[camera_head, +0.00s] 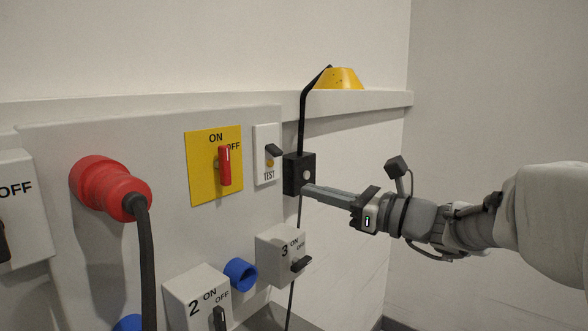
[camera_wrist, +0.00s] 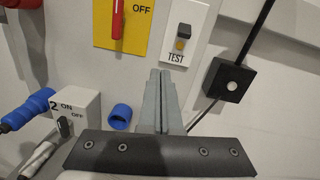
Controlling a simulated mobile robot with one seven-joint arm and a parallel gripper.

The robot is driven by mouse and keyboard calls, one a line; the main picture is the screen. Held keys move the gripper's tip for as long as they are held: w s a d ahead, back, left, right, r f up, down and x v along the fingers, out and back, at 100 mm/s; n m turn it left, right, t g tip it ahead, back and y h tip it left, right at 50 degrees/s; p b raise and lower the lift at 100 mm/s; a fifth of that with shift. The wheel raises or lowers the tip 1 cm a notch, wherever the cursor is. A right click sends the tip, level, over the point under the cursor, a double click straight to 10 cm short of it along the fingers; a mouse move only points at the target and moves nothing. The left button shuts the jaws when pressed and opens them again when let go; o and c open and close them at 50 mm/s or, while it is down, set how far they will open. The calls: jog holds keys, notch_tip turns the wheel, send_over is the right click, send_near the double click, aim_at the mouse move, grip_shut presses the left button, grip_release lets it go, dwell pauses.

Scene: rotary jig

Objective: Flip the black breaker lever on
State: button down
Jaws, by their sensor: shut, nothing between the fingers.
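The black breaker lever (camera_head: 274,151) sticks out of the upper part of a narrow white module marked TEST (camera_head: 265,170), right of the yellow ON/OFF plate. In the wrist view the lever (camera_wrist: 184,31) is above and slightly right of my fingertips, with a small orange-yellow button below it. I cannot tell for sure whether the lever is up or down. My gripper (camera_head: 308,190) is shut and empty, reaching in from the right. Its fingers (camera_wrist: 160,75) point toward the panel, just below the TEST module in the wrist view, apart from the lever.
A black box with a white button (camera_head: 299,174) hangs right of the module, close to my fingers. The red-handled switch (camera_head: 224,166) is left. Switch box 3 (camera_head: 281,252), a blue socket (camera_head: 240,274) and a red plug (camera_head: 110,188) also stick out. A yellow object (camera_head: 339,78) sits on the ledge.

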aim_at(273, 161)
jog(key=w+d+m+t, duration=0.1)
jog(key=w+r+m, duration=0.1)
jog(key=shift+w+d+t, duration=0.3)
jog(key=shift+d+t, duration=0.05)
jog(key=shift+t, duration=0.05)
jog(key=p+x, duration=0.1)
jog(key=x, duration=0.9)
jog(key=shift+r+p, duration=0.25)
jog(key=shift+p, duration=0.25)
jog(key=shift+r+p, duration=0.1)
jog(key=shift+p, duration=0.25)
jog(key=shift+s+g, duration=0.1)
jog(key=shift+g, duration=0.2)
